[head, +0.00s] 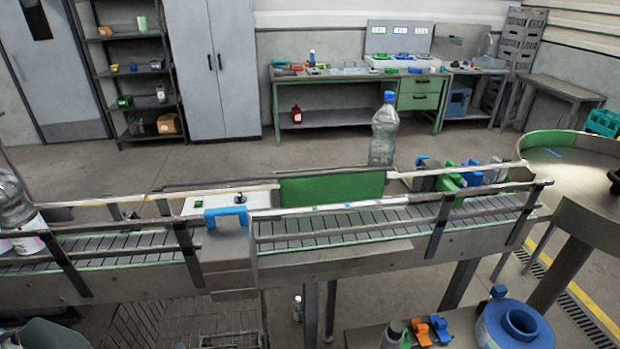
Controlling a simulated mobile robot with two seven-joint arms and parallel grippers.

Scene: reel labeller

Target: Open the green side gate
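The green side gate (332,188) is a flat green panel standing upright along the far side of the conveyor (330,230), in line with the far guide rail. It looks closed across the gap between rail sections. A clear bottle with a blue cap (384,133) stands upright at the gate's right end; its base is close to the panel's top edge in the picture, and I cannot tell what it rests on. No latch or handle can be made out on the gate. Neither of my grippers can be seen in the head view.
A grey box with a blue handle (225,216) stands at the near rail. Blue and green parts (463,175) sit by the far rail, right of the gate. Another bottle (12,200) is at the far left. A round table (575,160) adjoins at right. Floor behind is open.

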